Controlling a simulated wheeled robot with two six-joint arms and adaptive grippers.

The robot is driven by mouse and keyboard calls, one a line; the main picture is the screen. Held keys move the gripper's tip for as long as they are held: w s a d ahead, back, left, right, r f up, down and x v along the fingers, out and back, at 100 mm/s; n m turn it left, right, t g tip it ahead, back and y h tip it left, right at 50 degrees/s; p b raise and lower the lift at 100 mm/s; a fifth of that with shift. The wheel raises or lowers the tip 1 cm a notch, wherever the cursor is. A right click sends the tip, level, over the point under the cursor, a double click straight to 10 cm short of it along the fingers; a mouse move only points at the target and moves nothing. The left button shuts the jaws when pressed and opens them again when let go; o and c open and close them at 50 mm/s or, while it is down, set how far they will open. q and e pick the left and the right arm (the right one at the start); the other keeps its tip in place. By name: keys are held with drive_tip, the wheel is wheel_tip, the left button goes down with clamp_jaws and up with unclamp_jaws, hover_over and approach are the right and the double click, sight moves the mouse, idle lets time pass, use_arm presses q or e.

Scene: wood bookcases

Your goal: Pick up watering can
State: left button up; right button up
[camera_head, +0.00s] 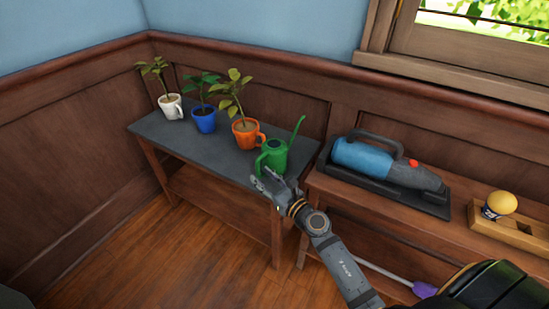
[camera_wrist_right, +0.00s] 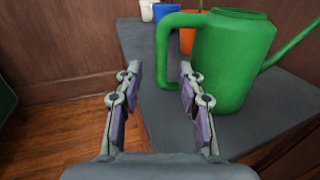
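A green watering can (camera_head: 274,156) stands upright at the right end of a grey-topped table. Its spout points up and to the right, and its handle faces left. In the right wrist view the can (camera_wrist_right: 236,58) is just beyond the fingers, with its handle (camera_wrist_right: 163,58) ahead of the gap between them. My right gripper (camera_head: 264,181) is at the front edge of the table, close to the can. In the wrist view the right gripper (camera_wrist_right: 158,85) has its fingers spread with nothing between them. My left gripper does not show.
Potted plants in a white mug (camera_head: 172,107), a blue pot (camera_head: 204,120) and an orange mug (camera_head: 246,135) stand left of the can on the table (camera_head: 190,146).

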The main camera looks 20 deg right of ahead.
sight(258, 172)
drive_tip(key=x, duration=0.3)
drive_tip(key=shift+w+f, duration=0.15)
drive_tip(key=shift+f, duration=0.05)
clamp_jaws()
drive_tip(key=shift+r, duration=0.1)
idle(0.4)
